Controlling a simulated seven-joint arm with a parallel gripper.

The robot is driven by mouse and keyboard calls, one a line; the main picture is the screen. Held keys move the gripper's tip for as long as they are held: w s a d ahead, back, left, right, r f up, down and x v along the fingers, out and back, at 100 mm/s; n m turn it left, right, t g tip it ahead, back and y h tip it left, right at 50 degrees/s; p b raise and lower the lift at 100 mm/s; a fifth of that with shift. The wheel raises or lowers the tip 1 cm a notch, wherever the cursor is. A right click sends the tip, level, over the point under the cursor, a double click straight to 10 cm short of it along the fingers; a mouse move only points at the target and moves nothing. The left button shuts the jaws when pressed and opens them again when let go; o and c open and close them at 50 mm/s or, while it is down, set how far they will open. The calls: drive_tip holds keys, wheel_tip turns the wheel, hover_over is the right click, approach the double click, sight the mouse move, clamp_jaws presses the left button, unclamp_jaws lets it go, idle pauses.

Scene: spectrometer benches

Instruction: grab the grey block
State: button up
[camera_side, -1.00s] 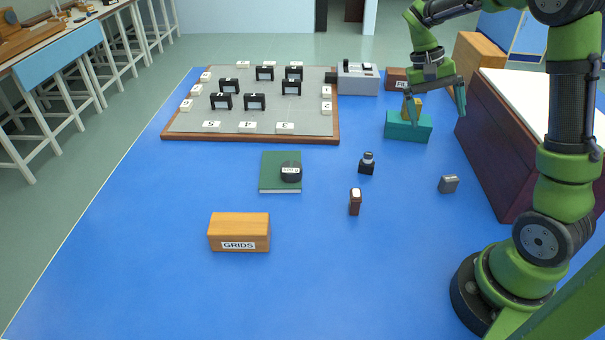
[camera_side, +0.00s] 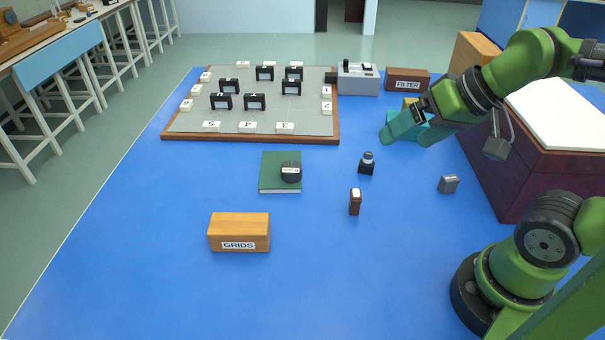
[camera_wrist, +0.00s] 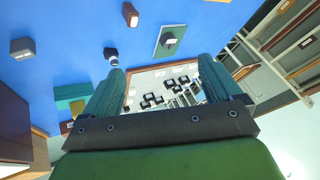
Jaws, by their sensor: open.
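The grey block (camera_side: 448,184) is small and stands alone on the blue table, right of the middle, in the side view. In the wrist view the grey block (camera_wrist: 22,47) is at the upper left, outside the jaws. My gripper (camera_side: 395,135) is tilted above the table in the side view, up and left of the grey block and apart from it. It partly covers the teal box behind it. In the wrist view my gripper (camera_wrist: 162,64) has its two teal fingers spread wide, with nothing held between them.
A brown block (camera_side: 355,201) and a black bottle-like piece (camera_side: 367,163) stand left of the grey block. A dark red cabinet (camera_side: 520,170) is to its right. The teal box (camera_side: 420,132) is behind. Blue table is clear around the block.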

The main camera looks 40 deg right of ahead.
drive_tip(key=shift+r, duration=0.2)
drive_tip(key=c, duration=0.3)
drive_tip(key=m+g+h, duration=0.2)
drive_tip(key=g, duration=0.5)
hover_over(451, 178)
drive_tip(key=w, duration=0.1)
wheel_tip(451, 178, down, 8)
drive_tip(key=r, duration=0.1)
drive_tip(key=f, duration=1.1)
drive_tip(key=shift+a+f, duration=0.2)
drive_tip(key=shift+f, duration=0.1)
drive_tip(key=f, duration=0.2)
drive_tip(key=s+f, duration=0.1)
drive_tip(key=f, duration=0.1)
drive_tip(key=shift+d+f, duration=0.2)
drive_tip(key=shift+f, duration=0.6)
